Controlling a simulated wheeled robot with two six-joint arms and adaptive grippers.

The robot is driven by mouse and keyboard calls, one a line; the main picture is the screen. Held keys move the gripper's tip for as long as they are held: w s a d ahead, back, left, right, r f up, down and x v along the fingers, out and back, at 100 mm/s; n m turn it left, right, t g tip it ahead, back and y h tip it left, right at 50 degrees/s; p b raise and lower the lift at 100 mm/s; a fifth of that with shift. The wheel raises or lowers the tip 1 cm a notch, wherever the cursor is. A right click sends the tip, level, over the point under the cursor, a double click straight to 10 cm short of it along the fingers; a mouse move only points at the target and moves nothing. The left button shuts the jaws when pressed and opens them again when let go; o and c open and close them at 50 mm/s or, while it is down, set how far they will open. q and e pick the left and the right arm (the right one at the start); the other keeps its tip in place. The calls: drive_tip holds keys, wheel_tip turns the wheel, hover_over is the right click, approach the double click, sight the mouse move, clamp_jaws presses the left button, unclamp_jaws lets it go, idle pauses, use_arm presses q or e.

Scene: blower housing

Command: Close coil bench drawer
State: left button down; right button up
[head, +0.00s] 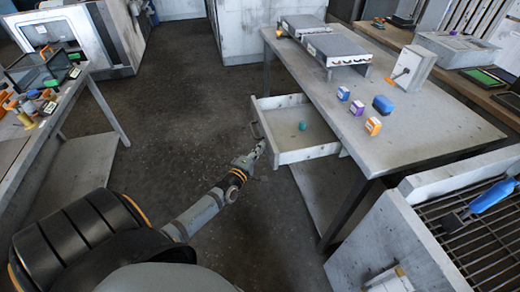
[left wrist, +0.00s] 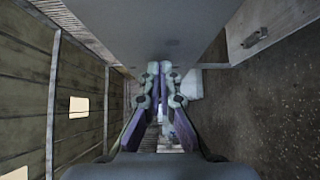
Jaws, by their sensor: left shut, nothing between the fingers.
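The coil bench drawer (head: 308,154) is pulled out from under the long grey bench (head: 350,115), with its inside open to view. A small teal-green object (head: 302,126) lies in it. A dark handle (head: 256,130) is on the drawer front. My left gripper (head: 259,149) is at the near corner of the drawer front, beside the handle; I cannot tell whether it touches. In the left wrist view its fingers (left wrist: 160,78) are shut and empty, close to a grey panel (left wrist: 165,30). My right gripper is not in view.
Grey housings (head: 325,42) and several small blue, purple and orange blocks (head: 373,126) stand on the bench. A white-walled unit with a wire rack (head: 470,235) and a blue-handled tool (head: 492,196) is at the right. Another bench (head: 40,135) is at the left. The floor (head: 180,110) between is clear.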

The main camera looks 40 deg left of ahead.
sight(320, 143)
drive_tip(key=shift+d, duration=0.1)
use_arm(q)
drive_tip(key=w+d+b, duration=0.1)
drive_tip(key=w+d, duration=0.2)
drive_tip(key=w, duration=0.1)
drive_tip(key=w+d+b, duration=0.1)
drive_tip(key=w+d, duration=0.3)
drive_tip(key=w, duration=0.1)
drive_tip(key=w+d+b, duration=0.1)
drive_tip(key=w+d, duration=0.3)
drive_tip(key=shift+w+d, duration=0.2)
drive_tip(key=w+d, duration=0.2)
drive_tip(key=w+d+b, duration=0.1)
drive_tip(key=w+d, duration=0.1)
drive_tip(key=w, duration=0.1)
drive_tip(key=shift+w+d, duration=0.15)
drive_tip(key=shift+d, duration=0.15)
drive_tip(key=shift+w+d, duration=0.25)
drive_tip(key=shift+w, duration=0.1)
drive_tip(key=shift+r, duration=0.15)
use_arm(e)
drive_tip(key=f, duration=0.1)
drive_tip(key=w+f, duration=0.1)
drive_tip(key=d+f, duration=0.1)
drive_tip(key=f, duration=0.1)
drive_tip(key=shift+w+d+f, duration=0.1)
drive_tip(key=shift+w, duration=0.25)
use_arm(q)
drive_tip(key=shift+r, duration=0.15)
